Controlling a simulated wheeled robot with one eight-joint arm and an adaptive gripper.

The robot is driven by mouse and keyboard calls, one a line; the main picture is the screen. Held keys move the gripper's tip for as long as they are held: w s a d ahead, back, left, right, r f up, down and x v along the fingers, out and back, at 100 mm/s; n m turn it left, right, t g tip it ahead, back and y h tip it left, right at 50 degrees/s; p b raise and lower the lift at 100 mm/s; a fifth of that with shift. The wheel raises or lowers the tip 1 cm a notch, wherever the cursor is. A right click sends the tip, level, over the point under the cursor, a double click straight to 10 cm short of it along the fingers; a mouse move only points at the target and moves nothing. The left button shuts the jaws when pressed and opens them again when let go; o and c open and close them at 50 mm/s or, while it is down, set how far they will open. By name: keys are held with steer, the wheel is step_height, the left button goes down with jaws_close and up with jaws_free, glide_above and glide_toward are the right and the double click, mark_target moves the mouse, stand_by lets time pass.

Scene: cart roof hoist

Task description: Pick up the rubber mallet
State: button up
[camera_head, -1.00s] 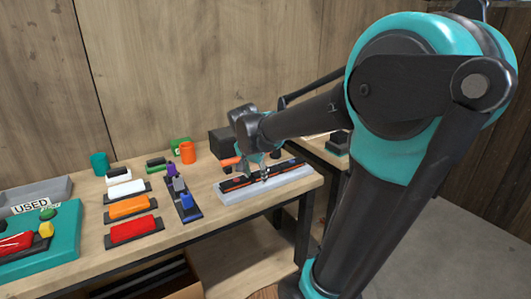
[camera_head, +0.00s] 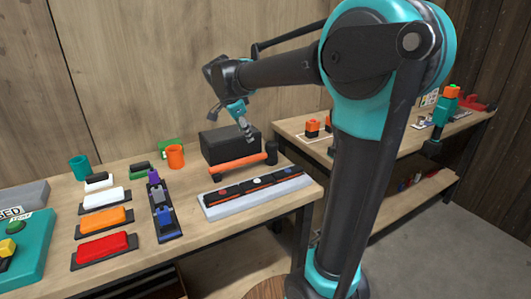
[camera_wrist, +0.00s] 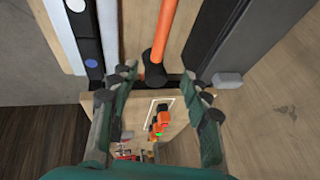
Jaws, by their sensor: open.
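The rubber mallet has an orange handle (camera_head: 238,165) and a black head (camera_head: 272,153). It lies on the wooden workbench between a black box and a pale tray. In the wrist view its orange handle (camera_wrist: 165,25) comes in from the top and its black head (camera_wrist: 154,68) lies between my fingers in the picture. My gripper (camera_head: 247,132) hangs above the mallet, in front of the black box. In the wrist view my gripper (camera_wrist: 157,77) is open and empty, its two fingers apart on either side of the mallet head.
The black box (camera_head: 230,143) stands just behind the mallet. The pale tray (camera_head: 225,212) with dark bars lies in front. An orange cup (camera_head: 176,157) and coloured blocks stand to the left. A second table (camera_head: 365,140) holds parts on the right.

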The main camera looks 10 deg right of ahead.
mark_target(258, 155)
steer(key=x, duration=1.2)
steer(key=shift+w+d+r, duration=0.2)
steer(key=shift+s+d+x, duration=0.1)
steer(key=shift+x, duration=1.35)
steer(key=shift+s+d+x, duration=0.1)
steer(key=shift+s+x, duration=0.05)
steer(key=shift+x, duration=1.3)
jaws_close()
